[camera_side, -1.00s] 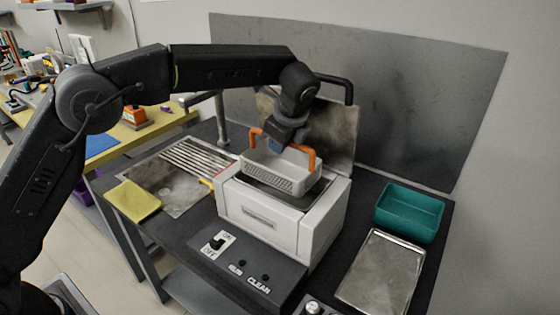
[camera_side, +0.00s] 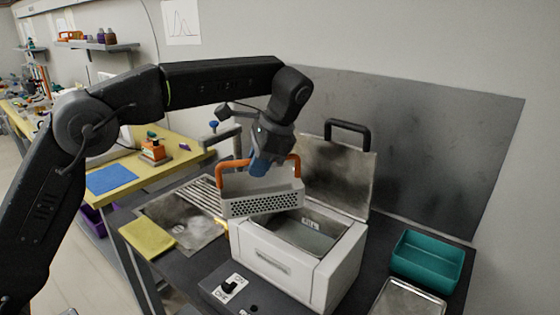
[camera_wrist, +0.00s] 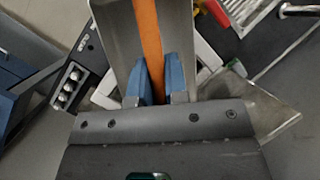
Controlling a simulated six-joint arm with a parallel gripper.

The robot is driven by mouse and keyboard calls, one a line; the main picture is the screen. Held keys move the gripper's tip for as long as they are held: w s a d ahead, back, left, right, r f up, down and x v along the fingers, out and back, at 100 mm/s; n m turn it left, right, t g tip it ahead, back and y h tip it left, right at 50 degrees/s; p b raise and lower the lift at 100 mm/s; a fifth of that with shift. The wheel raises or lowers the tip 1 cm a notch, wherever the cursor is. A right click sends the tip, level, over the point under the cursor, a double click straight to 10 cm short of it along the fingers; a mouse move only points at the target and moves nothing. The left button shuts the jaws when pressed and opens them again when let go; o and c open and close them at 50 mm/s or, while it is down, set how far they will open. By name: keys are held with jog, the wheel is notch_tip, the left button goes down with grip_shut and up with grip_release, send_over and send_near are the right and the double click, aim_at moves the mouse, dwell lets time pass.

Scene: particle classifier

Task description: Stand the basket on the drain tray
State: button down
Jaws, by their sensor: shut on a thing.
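The light grey perforated basket (camera_side: 262,203) with orange handles hangs in the air in the side view, above the left part of the open white machine. My gripper (camera_side: 259,168) is over the basket. In the wrist view the blue fingertips of my gripper (camera_wrist: 161,85) are shut on the orange handle bar (camera_wrist: 148,40). The drain tray (camera_side: 170,216), a flat metal tray with a slatted rack (camera_side: 206,192) on it, lies to the left of the machine. The basket is apart from the tray.
The white machine (camera_side: 272,265) stands open, its lid (camera_side: 330,175) raised at the back. A yellow pad (camera_side: 146,234) lies at the tray's front left. A teal bin (camera_side: 427,262) and a metal tray (camera_side: 407,300) are at the right. A tap (camera_side: 218,137) rises behind the drain tray.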

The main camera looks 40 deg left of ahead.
jog(key=s+n, duration=0.1)
jog(key=s+a+n+g, duration=0.1)
jog(key=n, duration=0.1)
jog(key=shift+s+a+r+h, duration=0.1)
jog(key=shift+s+r+h, duration=0.15)
jog(key=shift+h, duration=0.15)
jog(key=shift+s+n+g, duration=0.3)
jog(key=shift+s+n, duration=0.15)
jog(key=shift+n, duration=0.35)
jog(key=w+d+f+m+t, duration=0.1)
jog(key=w+d+m+t, duration=0.25)
jog(key=d+m, duration=0.7)
jog(key=w+d+f+m+t, duration=0.1)
jog(key=w+d+m+t, duration=0.25)
jog(key=d+m, duration=0.7)
jog(key=w+d+f+m+h, duration=0.2)
jog(key=d+f+m, duration=0.4)
jog(key=f, duration=0.5)
jog(key=w+d+f+m+t+h, duration=0.1)
jog(key=w+d+f+m+h, duration=0.1)
jog(key=d+f+m, duration=0.4)
jog(key=shift+d+f+h, duration=0.8)
jog(key=shift+d+f, duration=0.5)
jog(key=shift+f, duration=1.15)
jog(key=shift+w+f, duration=0.1)
jog(key=shift+f, duration=0.45)
jog(key=c, duration=1.1)
grip_release()
